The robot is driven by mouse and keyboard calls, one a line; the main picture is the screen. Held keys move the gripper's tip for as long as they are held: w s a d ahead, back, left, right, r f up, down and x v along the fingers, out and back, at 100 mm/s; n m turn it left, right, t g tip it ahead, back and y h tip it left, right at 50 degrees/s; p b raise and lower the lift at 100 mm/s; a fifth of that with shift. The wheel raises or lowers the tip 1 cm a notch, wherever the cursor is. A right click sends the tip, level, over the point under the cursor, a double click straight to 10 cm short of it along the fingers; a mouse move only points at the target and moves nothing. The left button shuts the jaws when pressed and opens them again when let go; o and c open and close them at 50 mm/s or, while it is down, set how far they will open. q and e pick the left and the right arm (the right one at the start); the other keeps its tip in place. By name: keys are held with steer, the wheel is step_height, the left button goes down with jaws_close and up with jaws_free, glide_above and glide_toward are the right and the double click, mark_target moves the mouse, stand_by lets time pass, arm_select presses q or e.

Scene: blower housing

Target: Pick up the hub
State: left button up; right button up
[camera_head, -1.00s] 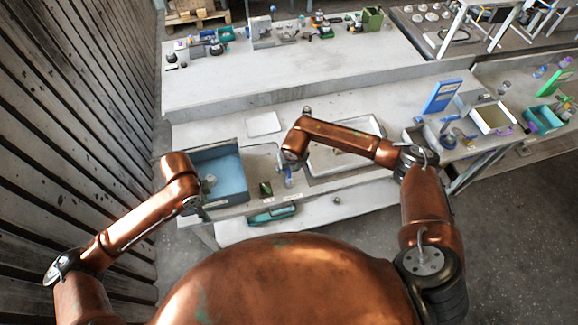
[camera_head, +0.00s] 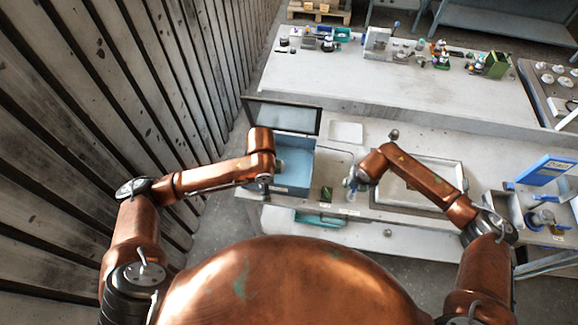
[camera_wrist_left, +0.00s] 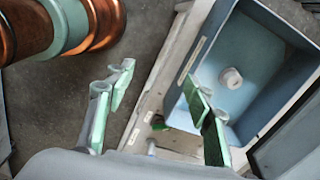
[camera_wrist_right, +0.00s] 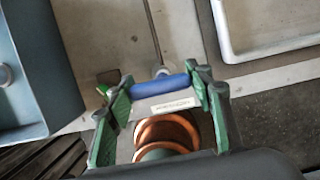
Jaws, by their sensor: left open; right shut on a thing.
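A pale, round hub-like part (camera_wrist_left: 231,79) lies on the floor of an open blue box (camera_wrist_left: 258,22) in the left wrist view. In the head view it shows partly beside my left arm's end (camera_head: 280,167); its edge also shows in the right wrist view (camera_wrist_right: 5,75). My left gripper (camera_wrist_left: 155,108) is open and empty, its fingers over the box's near edge, apart from the part. In the head view my left gripper (camera_head: 265,184) is small and dark. My right gripper (camera_head: 354,184) is shut on a blue-handled thing (camera_wrist_right: 160,87), right of the box.
A dark-framed panel (camera_head: 284,116) stands upright behind the box. A white-rimmed tray (camera_head: 425,205) lies right of it on the bench, with a small white plate (camera_head: 346,131) behind. A green tray (camera_head: 320,218) sits on the lower shelf. A slatted wall (camera_head: 60,150) rises at left.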

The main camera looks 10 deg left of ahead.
arm_select(q)
steer(key=w+f+n+t, duration=0.1)
steer(key=w+f+n, duration=0.2)
steer(key=w+n, duration=0.3)
steer(key=w+f+n+t, duration=0.1)
steer(key=w+f+n, duration=0.2)
steer(key=w+n, duration=0.3)
steer(key=w+f+n+t+y, duration=0.1)
steer(key=w+f+n+t, duration=0.1)
steer(key=w+n, duration=0.4)
steer(key=shift+w+d+f+n, duration=0.2)
steer(key=shift+f+n, duration=0.1)
steer(key=shift+f, duration=0.15)
steer(key=shift+w+d+f+n, duration=0.1)
steer(key=shift+d+f+n, duration=0.15)
steer(key=shift+f, duration=0.2)
steer(key=shift+s+a+x, duration=0.1)
steer(key=shift+s+x, duration=0.05)
steer(key=shift+x, duration=0.85)
steer(key=shift+s+a+x, duration=0.1)
steer(key=shift+a+x, duration=0.05)
steer(key=shift+x, duration=0.8)
steer(key=shift+s+a+x, duration=0.1)
steer(key=shift+s+x, duration=0.05)
steer(key=shift+x, duration=0.85)
steer(key=shift+f, duration=0.1)
steer(key=shift+c, duration=0.3)
jaws_close()
